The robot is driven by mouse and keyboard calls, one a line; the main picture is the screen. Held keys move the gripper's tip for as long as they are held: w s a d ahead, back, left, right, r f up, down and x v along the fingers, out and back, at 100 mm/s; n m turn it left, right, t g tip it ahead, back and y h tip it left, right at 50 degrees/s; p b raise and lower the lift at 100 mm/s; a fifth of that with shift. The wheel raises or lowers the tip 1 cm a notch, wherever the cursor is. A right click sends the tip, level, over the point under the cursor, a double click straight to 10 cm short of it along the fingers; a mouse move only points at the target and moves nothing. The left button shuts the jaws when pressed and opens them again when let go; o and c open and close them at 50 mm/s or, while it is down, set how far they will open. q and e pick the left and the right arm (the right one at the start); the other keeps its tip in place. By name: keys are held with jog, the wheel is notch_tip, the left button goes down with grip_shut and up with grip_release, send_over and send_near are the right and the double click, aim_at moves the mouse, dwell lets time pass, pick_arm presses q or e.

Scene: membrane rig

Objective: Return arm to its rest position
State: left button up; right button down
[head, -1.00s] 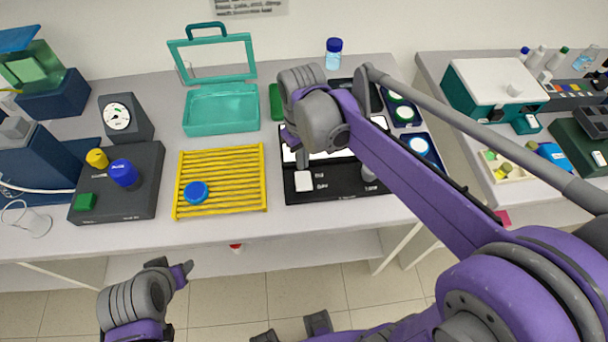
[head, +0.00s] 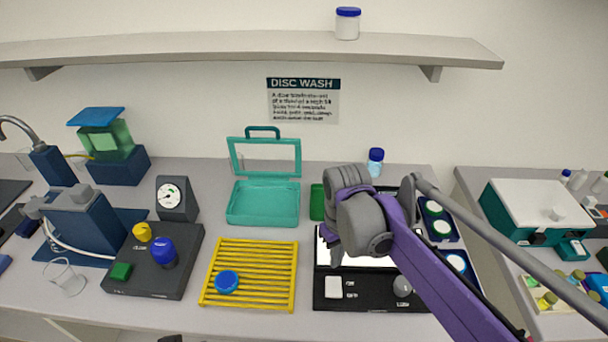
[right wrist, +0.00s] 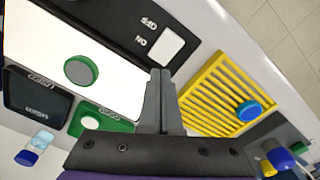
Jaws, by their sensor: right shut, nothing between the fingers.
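My right arm reaches in from the right in the head view. Its gripper (head: 335,250) is over the black light box (head: 368,303) with the white lit panel. In the right wrist view the right gripper's fingers (right wrist: 161,73) are together with nothing between them. A green-rimmed grey disc (right wrist: 81,70) lies on the white panel there. A dark sliver at the bottom edge of the head view is probably my left arm's end; its fingers are hidden.
The yellow rack (head: 249,292) with a blue-lidded item (head: 227,282) stands left of the light box. An open teal case (head: 263,220) and a blue-capped bottle (head: 375,162) stand behind. A dark box with knobs (head: 130,285) is further left. A shelf (head: 200,45) spans above.

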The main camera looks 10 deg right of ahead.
jog(key=s, duration=0.2)
jog(key=s+f+m+t, duration=0.1)
jog(key=s, duration=0.1)
jog(key=s+d+t, duration=0.1)
jog(key=shift+s+d+f, duration=0.1)
jog(key=shift+s+f, duration=0.25)
jog(key=shift+s, duration=0.05)
jog(key=s+f+t, duration=0.1)
jog(key=s, duration=0.1)
jog(key=s+f+m+t, duration=0.1)
jog(key=s, duration=0.1)
jog(key=s+d+f+m+t, duration=0.1)
jog(key=f, duration=0.1)
jog(key=shift+s, duration=0.4)
jog(key=shift+s+f+t, duration=0.2)
jog(key=shift+t, duration=0.2)
